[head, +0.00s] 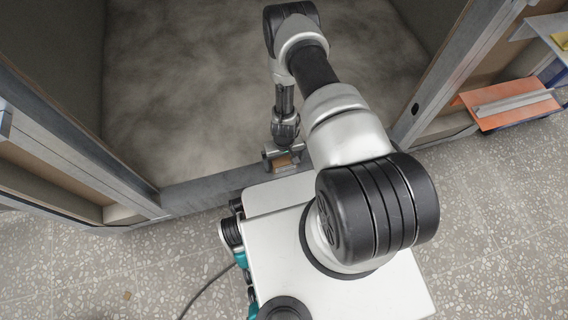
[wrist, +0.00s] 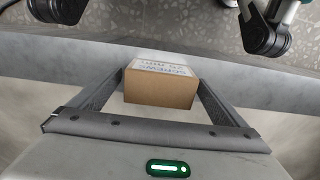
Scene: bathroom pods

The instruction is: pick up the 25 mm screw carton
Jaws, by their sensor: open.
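The screw carton (wrist: 160,88) is a small brown cardboard box with a white label on top. In the wrist view its label reads "SCREWS" and what looks like "25 mm". It sits between the two fingers of my gripper (wrist: 157,95), which are open, with a narrow gap showing on each side. In the head view my gripper (head: 283,158) points down at the grey sill, and part of the carton (head: 282,161) shows between its fingers. The carton's underside is hidden.
The grey sill (head: 200,192) runs along the pod's doorway, with metal frame posts on both sides. The pod floor (head: 190,90) behind is bare. An orange board (head: 510,104) with a metal strip lies at right. A cable (head: 205,290) crosses the speckled floor.

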